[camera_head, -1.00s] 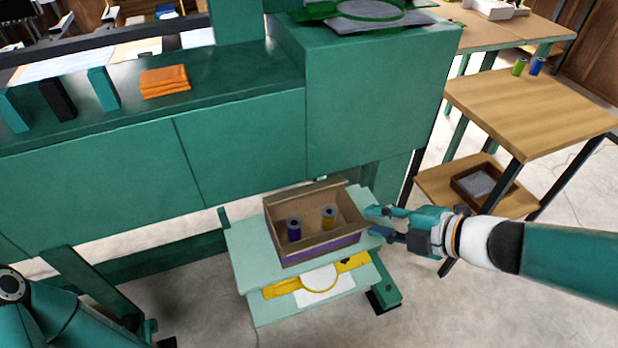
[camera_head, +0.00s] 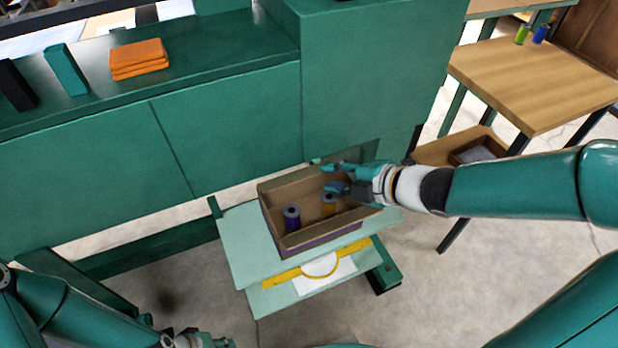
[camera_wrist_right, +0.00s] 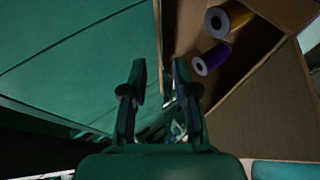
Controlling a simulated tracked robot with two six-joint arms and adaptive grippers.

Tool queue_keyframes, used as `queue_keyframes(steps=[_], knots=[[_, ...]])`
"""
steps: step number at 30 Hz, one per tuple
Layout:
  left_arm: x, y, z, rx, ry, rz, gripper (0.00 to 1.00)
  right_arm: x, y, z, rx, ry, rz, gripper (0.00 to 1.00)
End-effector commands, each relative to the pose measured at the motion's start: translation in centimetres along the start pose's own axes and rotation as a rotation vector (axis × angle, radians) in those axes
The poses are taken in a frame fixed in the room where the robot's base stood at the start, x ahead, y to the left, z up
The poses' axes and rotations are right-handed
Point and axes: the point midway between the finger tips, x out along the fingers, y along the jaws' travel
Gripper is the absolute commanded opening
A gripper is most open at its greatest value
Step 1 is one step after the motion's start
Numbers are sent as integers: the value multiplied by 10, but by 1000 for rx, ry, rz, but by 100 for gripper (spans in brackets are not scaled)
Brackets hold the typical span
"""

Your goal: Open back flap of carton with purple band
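The open carton (camera_head: 282,192) with a purple band (camera_head: 318,248) stands on a pale green stand. A purple spool (camera_head: 292,222) and a yellow spool (camera_head: 329,209) are inside. My right gripper (camera_head: 326,178) is over the carton's back right part, fingers apart and empty. In the right wrist view, the gripper (camera_wrist_right: 159,72) points along the carton's edge; the cardboard (camera_wrist_right: 262,112) lies to the right, green cabinet to the left. Whether the edge lies between the fingers is unclear. My arm hides part of the back edge. My left gripper (camera_head: 205,341) shows partly at the bottom edge.
A green cabinet (camera_head: 226,132) rises close behind the carton. A wooden table (camera_head: 535,85) stands at right. Orange cloths (camera_head: 138,57) lie on the cabinet ledge.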

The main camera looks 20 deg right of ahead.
Motion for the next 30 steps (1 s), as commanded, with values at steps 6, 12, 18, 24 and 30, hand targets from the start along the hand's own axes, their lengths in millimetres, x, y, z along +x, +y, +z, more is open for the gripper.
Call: queue_keyframes(steps=[6, 12, 18, 24, 30], knots=[[28, -10, 0, 0, 0, 0, 31, 48, -4, 1, -2, 2, 0, 29], [37, -13, 0, 0, 0, 0, 31, 72, -2, 1, 0, 0, 0, 29], [39, -14, 0, 0, 0, 0, 31, 79, 0, 1, 0, -2, 1, 29], [38, -14, 0, 0, 0, 0, 31, 79, 0, 1, 0, -3, 1, 29], [38, -14, 0, 0, 0, 0, 31, 79, 0, 1, 1, -3, 1, 1]])
